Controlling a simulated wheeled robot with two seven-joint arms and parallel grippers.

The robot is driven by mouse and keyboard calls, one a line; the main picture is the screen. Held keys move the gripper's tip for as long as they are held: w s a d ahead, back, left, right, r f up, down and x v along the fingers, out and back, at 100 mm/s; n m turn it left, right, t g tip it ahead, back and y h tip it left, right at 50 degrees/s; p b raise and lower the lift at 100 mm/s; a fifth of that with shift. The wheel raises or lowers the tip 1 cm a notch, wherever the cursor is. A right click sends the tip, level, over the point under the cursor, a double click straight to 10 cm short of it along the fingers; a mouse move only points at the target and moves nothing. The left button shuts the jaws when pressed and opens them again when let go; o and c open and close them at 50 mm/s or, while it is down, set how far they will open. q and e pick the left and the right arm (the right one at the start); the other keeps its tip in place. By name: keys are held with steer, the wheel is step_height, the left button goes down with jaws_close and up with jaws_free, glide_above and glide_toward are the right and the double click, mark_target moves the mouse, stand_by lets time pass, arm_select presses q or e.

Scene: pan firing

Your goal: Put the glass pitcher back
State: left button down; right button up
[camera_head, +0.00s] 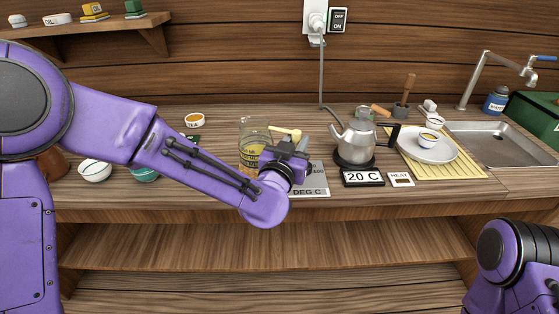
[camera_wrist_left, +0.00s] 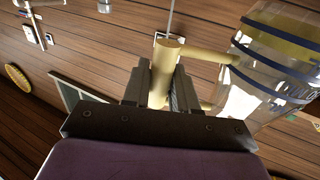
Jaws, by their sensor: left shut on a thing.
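The glass pitcher (camera_head: 254,127) is clear, with dark and yellow markings and a pale yellow handle (camera_head: 286,132). It looks upright over the counter, left of the kettle. My forearm hides its base, so I cannot tell whether it touches the counter. My left gripper (camera_head: 294,145) is shut on the handle. In the left wrist view, the pale handle bar (camera_wrist_left: 163,68) stands between the fingers (camera_wrist_left: 160,85), and the pitcher's glass body (camera_wrist_left: 272,62) is to the right. My right gripper is out of view.
A steel kettle (camera_head: 357,139) stands right of my left gripper, behind the 20 C display (camera_head: 362,178) and HEAT switch (camera_head: 401,180). A plate (camera_head: 440,152) on a yellow mat (camera_head: 467,170) and a sink (camera_head: 500,145) are farther right. Bowls (camera_head: 95,171) stand at left.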

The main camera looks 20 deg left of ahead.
arm_select(q)
steer(key=w+a+f, duration=0.1)
steer(key=f, duration=0.2)
steer(key=w+a+f, duration=0.1)
steer(key=w+f, duration=0.1)
steer(key=f, duration=0.1)
steer(key=w+a+f, duration=0.1)
steer(key=w+f, duration=0.1)
steer(key=f, duration=0.1)
steer(key=shift+w+a+f, duration=0.25)
steer(key=shift+a+f, duration=0.1)
steer(key=shift+f, duration=0.05)
steer(key=shift+w+f, duration=0.1)
steer(key=shift+f, duration=0.05)
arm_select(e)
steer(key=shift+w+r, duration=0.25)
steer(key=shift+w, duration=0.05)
arm_select(q)
steer(key=shift+d, duration=0.1)
steer(key=c, duration=0.9)
jaws_free()
steer(key=shift+f, duration=0.1)
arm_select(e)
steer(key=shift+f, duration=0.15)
